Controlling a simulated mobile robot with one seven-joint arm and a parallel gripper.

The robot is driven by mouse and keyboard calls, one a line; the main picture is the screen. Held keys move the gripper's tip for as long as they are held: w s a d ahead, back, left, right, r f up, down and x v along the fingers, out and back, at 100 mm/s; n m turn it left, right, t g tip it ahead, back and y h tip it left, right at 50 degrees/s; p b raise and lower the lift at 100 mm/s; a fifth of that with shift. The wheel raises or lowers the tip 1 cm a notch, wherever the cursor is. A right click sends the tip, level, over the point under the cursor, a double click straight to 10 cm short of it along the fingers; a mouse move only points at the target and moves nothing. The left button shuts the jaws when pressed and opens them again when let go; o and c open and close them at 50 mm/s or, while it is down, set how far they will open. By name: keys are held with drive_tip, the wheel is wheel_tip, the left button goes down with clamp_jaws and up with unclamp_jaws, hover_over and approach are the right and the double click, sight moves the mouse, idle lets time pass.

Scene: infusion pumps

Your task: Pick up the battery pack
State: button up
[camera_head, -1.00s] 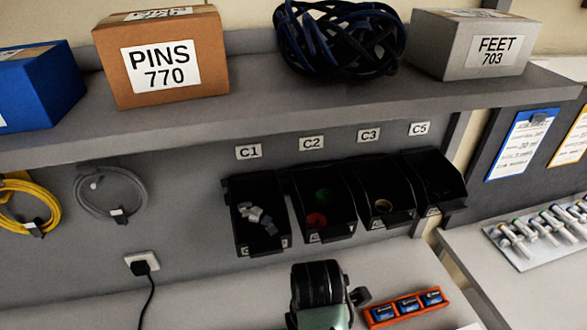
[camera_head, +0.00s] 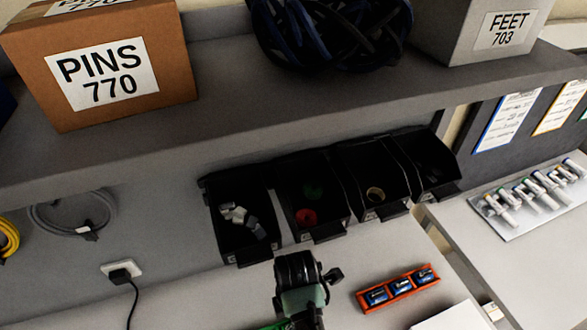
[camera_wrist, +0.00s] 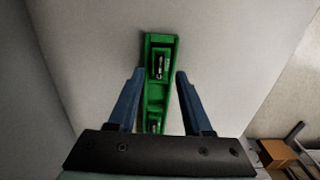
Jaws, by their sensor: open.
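In the wrist view a narrow green holder (camera_wrist: 161,98) lies between my gripper's (camera_wrist: 159,73) two blue fingers, which are apart with nothing held. A small dark item with a pale marking (camera_wrist: 158,66) sits in the holder's far slot, and another small dark item (camera_wrist: 154,126) is at its near end. I cannot tell which of these, if any, is the battery pack. In the head view an orange tray (camera_head: 362,306) holds several blue-and-black battery-like blocks (camera_head: 401,287), right of my arm. My fingers are not visible in the head view.
Black bins (camera_head: 240,222) hang behind my arm, under a shelf bearing a PINS box (camera_head: 102,70), a dark cable coil and a FEET box (camera_head: 497,30). A black plug (camera_head: 122,274) and cord are at the left. A white panel (camera_head: 535,205) of pen-like items lies right.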

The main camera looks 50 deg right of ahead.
drive_tip(key=shift+a+f+p, duration=0.2)
drive_tip(key=shift+f+p, duration=0.25)
drive_tip(key=shift+f, duration=1.7)
clamp_jaws()
